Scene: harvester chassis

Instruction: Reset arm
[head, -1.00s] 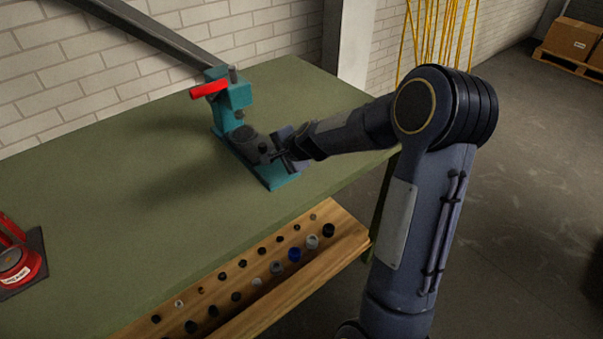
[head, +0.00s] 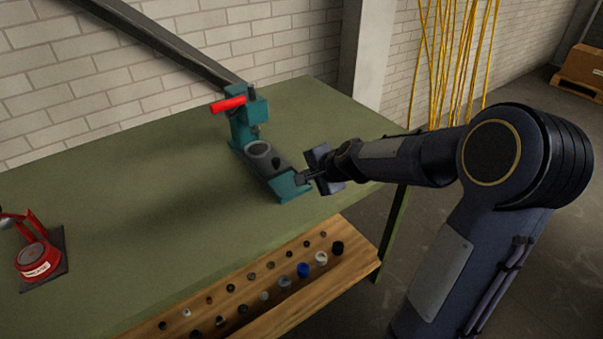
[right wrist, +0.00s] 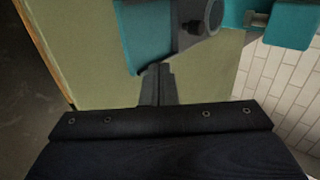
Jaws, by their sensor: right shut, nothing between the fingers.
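My right gripper (head: 304,178) is shut and empty beside the near right end of the teal press (head: 243,125), over the green table. In the right wrist view its fingers (right wrist: 157,84) are together, close to the teal base (right wrist: 146,45); I cannot tell whether they touch it. The press has a red handle (head: 229,105) and a dark grey arm with a round ring (head: 259,150) on its base. The grey part also shows in the right wrist view (right wrist: 192,22). My left gripper is not in view.
A red device (head: 36,258) on a dark plate stands at the left of the green table (head: 150,215). A wooden rack (head: 290,300) with several small round parts is below the table's front edge. Yellow cables (head: 455,60) hang behind. The table's middle is clear.

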